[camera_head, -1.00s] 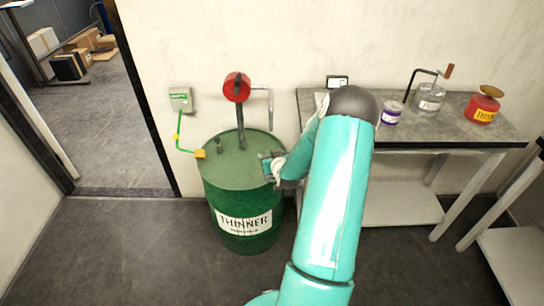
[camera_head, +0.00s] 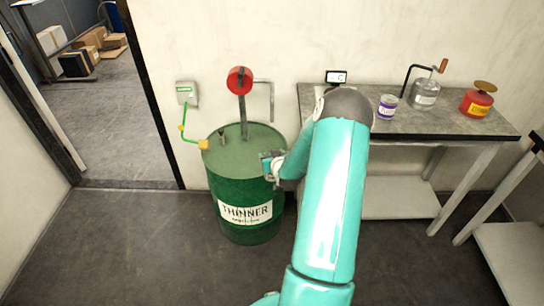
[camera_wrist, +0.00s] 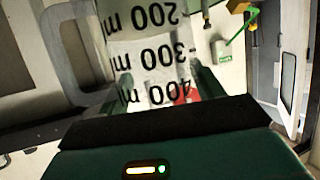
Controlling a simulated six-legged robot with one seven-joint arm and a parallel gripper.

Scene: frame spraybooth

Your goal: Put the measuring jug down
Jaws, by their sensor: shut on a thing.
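The measuring jug (camera_wrist: 150,50) fills the upper middle of the wrist view, with black 200, 300 and 400 ml marks on a pale, see-through wall and its handle to the left. My gripper (camera_wrist: 160,88) is shut on it. The marks look upside down, as do the wall box and cable there. In the head view my gripper (camera_head: 270,166) is at the right side of the green thinner drum (camera_head: 240,165), near its top. I cannot make out the jug there, nor whether anything supports it.
A grey-topped bench (camera_head: 420,122) stands right of the drum, holding a purple-labelled pot (camera_head: 388,107), a clear container (camera_head: 425,94) and a red can (camera_head: 477,101). A red round device (camera_head: 240,80) rises from the drum. A green cable (camera_head: 188,122) runs to the wall box (camera_head: 186,93).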

